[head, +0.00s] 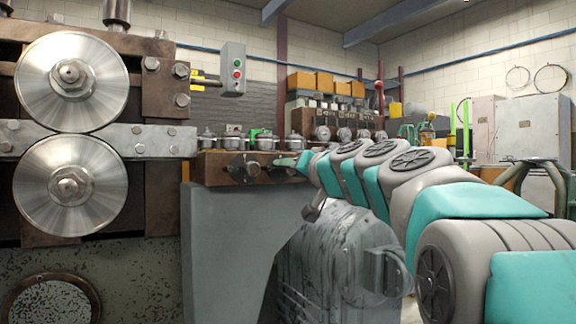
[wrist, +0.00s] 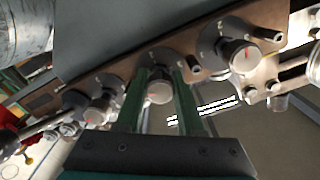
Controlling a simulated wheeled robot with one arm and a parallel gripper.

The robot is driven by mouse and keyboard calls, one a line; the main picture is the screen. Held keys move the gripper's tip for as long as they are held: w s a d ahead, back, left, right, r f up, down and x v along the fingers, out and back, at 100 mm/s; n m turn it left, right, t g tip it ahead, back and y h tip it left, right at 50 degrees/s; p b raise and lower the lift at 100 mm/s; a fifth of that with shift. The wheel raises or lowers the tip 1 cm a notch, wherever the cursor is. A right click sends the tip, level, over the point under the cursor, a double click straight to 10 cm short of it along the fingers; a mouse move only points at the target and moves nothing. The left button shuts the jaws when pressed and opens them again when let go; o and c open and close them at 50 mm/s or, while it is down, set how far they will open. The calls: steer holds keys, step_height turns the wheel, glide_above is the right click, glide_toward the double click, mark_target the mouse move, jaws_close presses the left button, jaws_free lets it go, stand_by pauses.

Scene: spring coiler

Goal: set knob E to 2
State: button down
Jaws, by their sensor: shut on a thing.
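My gripper (wrist: 160,78) is shut on the middle one of three round metal knobs (wrist: 158,93) in the wrist view, with one green finger on each side of it. The knob has a red mark on its face and a dark dial plate behind it. No letter or number can be read, so I cannot tell from the picture whether it is knob E. In the head view my gripper (head: 303,162) reaches the right end of the brown panel (head: 213,170), and the held knob is hidden there.
Another knob (wrist: 243,57) sits to the right and one (wrist: 98,112) to the left in the wrist view. Two large steel rollers (head: 72,82) stand at left in the head view. A control box (head: 233,70) with buttons hangs behind the panel.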

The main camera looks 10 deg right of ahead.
steer(key=m+p, duration=0.2)
steer(key=m, duration=0.1)
steer(key=shift+a+r+m+p, duration=0.1)
steer(key=shift+r+m+p, duration=0.2)
steer(key=shift+p, duration=0.05)
steer(key=m+p, duration=0.3)
steer(key=shift+m, duration=0.4)
steer(key=m+p, duration=0.4)
steer(key=shift+f+m+p, duration=0.2)
steer(key=shift+m+p, duration=0.75)
steer(key=shift+m, duration=0.25)
steer(key=shift+f+m, duration=0.1)
steer(key=shift+m, duration=0.2)
steer(key=c, duration=0.8)
jaws_free()
steer(key=shift+s+d, duration=0.1)
steer(key=shift+d, duration=0.1)
